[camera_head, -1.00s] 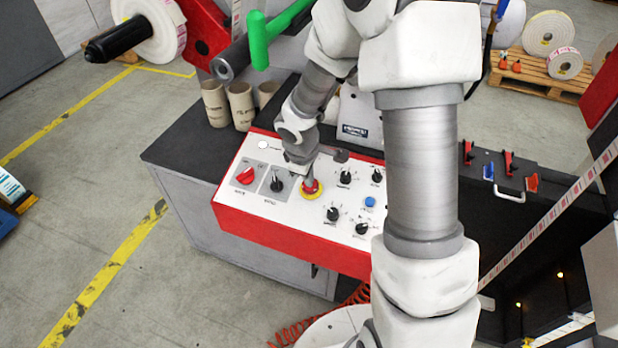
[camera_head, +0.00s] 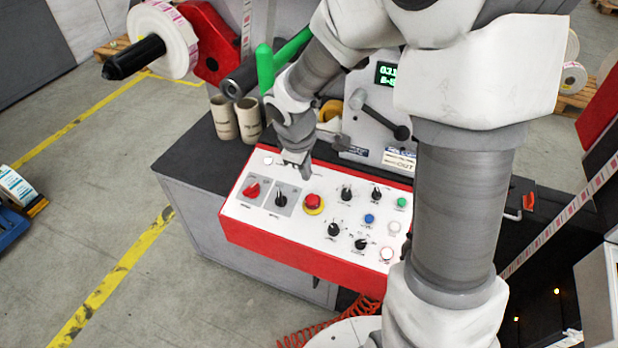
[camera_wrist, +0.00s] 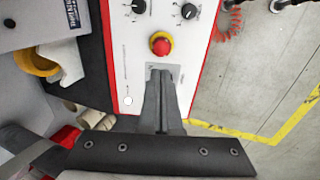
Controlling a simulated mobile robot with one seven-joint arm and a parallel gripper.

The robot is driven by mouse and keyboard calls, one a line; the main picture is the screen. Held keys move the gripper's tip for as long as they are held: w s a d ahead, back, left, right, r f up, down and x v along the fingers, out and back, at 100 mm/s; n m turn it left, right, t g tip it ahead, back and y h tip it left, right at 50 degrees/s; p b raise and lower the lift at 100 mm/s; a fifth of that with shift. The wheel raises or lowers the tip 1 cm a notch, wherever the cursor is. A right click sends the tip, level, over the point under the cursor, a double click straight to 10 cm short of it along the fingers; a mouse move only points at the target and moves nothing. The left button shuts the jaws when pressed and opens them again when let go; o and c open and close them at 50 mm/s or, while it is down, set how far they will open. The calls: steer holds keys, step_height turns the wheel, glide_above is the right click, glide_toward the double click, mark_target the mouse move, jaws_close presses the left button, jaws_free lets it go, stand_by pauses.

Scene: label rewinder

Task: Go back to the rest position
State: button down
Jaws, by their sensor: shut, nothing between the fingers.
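My gripper (camera_head: 304,172) is shut and empty, held above the upper left part of the control panel (camera_head: 262,228). The panel is white with a red front edge. A red emergency stop button on a yellow base (camera_head: 313,203) stands just below and right of the fingertips, apart from them. In the wrist view my shut fingers (camera_wrist: 163,72) point at the panel, and the red button (camera_wrist: 161,45) shows just beyond their tips. They hide part of the panel near a switch plate. My arm covers the right side of the head view.
Cardboard cores (camera_head: 224,118) stand at the bench's back left. A green handle (camera_head: 266,68) and a grey lever (camera_head: 380,116) rise behind the panel, close to my arm. A label roll (camera_head: 165,38) hangs on a black spindle at upper left.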

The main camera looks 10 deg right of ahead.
steer(key=shift+s+a+r, duration=0.15)
steer(key=shift+r, duration=0.55)
steer(key=s+d+r+m+t+y, duration=0.2)
steer(key=s+r+m, duration=0.8)
steer(key=s+r, duration=0.6)
steer(key=s, duration=0.3)
steer(key=shift+s+d+m+t, duration=0.15)
steer(key=shift+s+m+t, duration=0.25)
steer(key=c, duration=1.5)
jaws_free()
steer(key=shift+c, duration=0.2)
